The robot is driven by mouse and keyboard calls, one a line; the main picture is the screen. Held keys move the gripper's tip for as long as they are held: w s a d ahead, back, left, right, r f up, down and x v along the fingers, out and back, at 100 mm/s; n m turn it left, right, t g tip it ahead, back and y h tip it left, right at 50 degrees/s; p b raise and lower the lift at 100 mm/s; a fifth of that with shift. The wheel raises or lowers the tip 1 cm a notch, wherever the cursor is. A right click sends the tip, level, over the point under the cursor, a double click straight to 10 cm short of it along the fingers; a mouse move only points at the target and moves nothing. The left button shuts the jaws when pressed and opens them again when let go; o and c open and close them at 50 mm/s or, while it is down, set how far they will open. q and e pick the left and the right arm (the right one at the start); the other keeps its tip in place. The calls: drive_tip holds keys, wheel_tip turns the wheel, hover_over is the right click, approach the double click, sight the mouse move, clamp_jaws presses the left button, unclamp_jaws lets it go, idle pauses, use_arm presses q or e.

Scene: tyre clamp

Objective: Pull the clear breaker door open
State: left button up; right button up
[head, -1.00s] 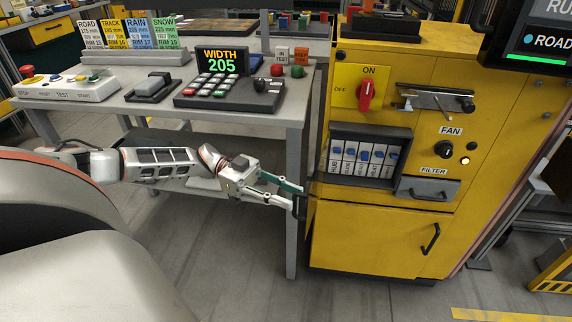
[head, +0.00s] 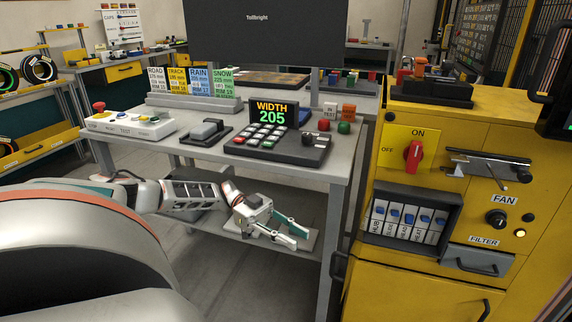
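The breaker box (head: 411,222) is a dark recess in the yellow cabinet, holding a row of white breakers with blue switches. The clear door is hard to make out. My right gripper is out of view.
The grey table (head: 310,166) with a keypad console (head: 277,146) stands above and behind my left gripper. Its front leg (head: 333,245) is between the gripper and the cabinet. The cabinet (head: 420,275) also has a red knob (head: 414,154) and a filter drawer (head: 477,260).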

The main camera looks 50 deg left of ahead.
use_arm(q)
drive_tip(key=shift+v, duration=1.3)
